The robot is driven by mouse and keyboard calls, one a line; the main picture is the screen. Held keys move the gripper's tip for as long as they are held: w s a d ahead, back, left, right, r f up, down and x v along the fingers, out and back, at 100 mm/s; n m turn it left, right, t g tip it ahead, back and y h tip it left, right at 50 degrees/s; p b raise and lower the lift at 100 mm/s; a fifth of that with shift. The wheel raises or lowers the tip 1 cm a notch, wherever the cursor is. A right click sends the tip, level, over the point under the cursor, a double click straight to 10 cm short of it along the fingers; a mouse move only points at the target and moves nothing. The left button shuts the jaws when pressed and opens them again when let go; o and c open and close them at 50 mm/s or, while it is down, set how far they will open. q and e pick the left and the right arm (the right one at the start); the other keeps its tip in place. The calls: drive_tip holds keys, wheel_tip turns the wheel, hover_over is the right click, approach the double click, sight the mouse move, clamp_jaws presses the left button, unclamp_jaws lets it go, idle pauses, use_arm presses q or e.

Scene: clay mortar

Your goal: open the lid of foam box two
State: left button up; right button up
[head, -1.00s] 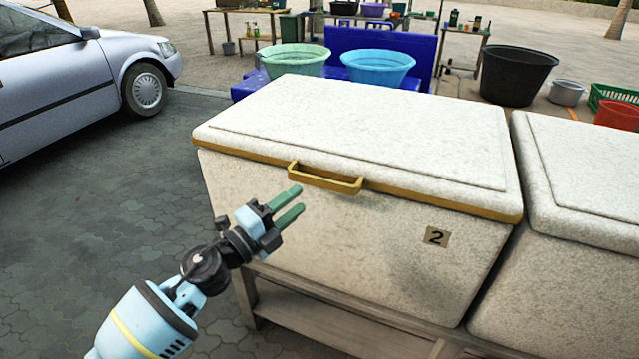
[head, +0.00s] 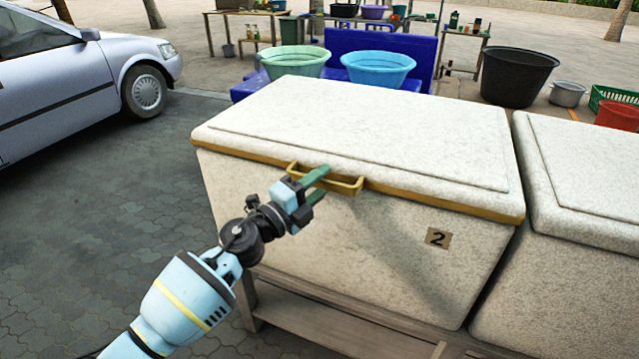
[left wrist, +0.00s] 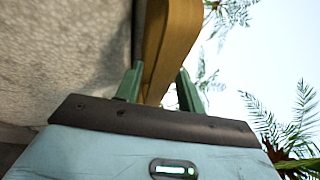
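Foam box two (head: 300,225) is a large speckled white box with a "2" label (head: 437,237) on its front. Its lid (head: 370,125) lies closed on top and has a yellow-brown edge. A yellow-brown handle (head: 346,187) sticks out from the lid's front edge; it also shows in the left wrist view (left wrist: 172,45). My left gripper (head: 321,183) is at the handle, its green fingers on either side of the bar. In the left wrist view the fingers (left wrist: 158,90) stand apart, with a gap beside the bar. My right gripper is not in view.
A second foam box (head: 580,250) stands close on the right. A wooden stand (head: 330,325) bears the boxes. Green (head: 293,62) and blue (head: 378,68) basins are behind the lid. A silver car (head: 70,85) is parked at the left; paving between is clear.

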use_arm(q)
clamp_jaws()
drive_tip(key=shift+r, duration=0.1)
